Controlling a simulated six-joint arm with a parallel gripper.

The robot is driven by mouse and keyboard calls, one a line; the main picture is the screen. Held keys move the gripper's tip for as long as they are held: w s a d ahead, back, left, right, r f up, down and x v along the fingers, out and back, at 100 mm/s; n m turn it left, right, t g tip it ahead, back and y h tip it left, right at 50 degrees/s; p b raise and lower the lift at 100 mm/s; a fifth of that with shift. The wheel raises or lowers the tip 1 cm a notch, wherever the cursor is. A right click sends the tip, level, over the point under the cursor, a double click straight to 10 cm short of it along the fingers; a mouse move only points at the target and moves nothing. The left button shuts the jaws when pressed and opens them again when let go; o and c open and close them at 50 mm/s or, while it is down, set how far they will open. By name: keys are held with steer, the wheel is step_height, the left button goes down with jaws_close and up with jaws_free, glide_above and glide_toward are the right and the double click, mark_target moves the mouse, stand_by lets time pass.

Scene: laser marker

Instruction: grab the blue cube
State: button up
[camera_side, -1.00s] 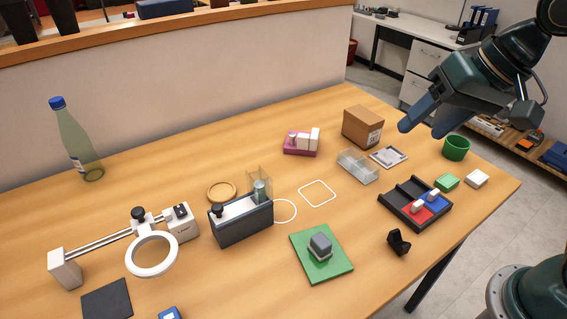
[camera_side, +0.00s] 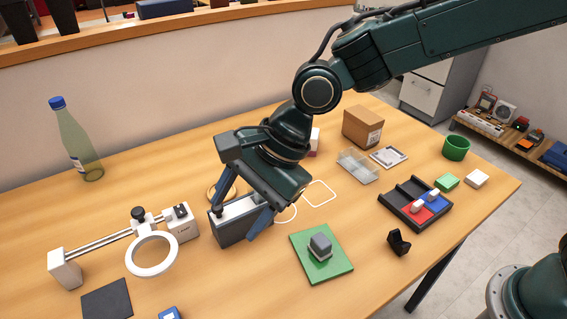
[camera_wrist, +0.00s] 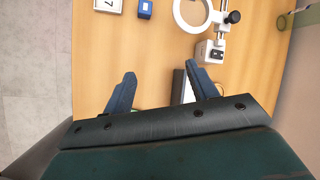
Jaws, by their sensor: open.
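The blue cube (camera_side: 170,313) is at the bottom edge of the side view, partly cut off, on the table near the dark pad. It also shows at the top of the wrist view (camera_wrist: 145,9), with a pale patch on it. My gripper (camera_side: 239,212) is open and points down over the dark grey box, to the right of and behind the cube and apart from it. In the wrist view its two fingers (camera_wrist: 160,76) are spread with nothing held between them.
The ring-shaped stand (camera_side: 152,271) is left of my gripper, close to the cube. The dark grey box (camera_side: 232,232) is under my gripper. A green mat (camera_side: 338,268) with a grey block lies to the right. A bottle (camera_side: 78,145) stands at the back left.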

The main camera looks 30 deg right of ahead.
steer(key=s+a+f+m+g, duration=0.1)
steer(key=a+f+m, duration=0.1)
steer(key=a+f, duration=0.2)
steer(key=a, duration=0.3)
steer(key=shift+s+f+m, duration=0.3)
steer(key=shift+s+f, duration=0.05)
steer(key=shift+f, duration=0.05)
steer(key=shift+a, duration=0.15)
glide_toward(171, 317)
steer(key=f, duration=0.2)
steer(key=shift+w+a+f, duration=0.25)
steer(key=shift+a+f, duration=0.1)
steer(key=shift+a, duration=0.05)
steer(key=shift+a+f, duration=0.3)
steer(key=shift+f, duration=0.1)
steer(key=shift+a+x, duration=0.25)
steer(key=shift+x, duration=2.35)
steer(key=shift+s+r, duration=0.1)
steer(key=shift+r, duration=0.1)
steer(key=c, duration=1.1)
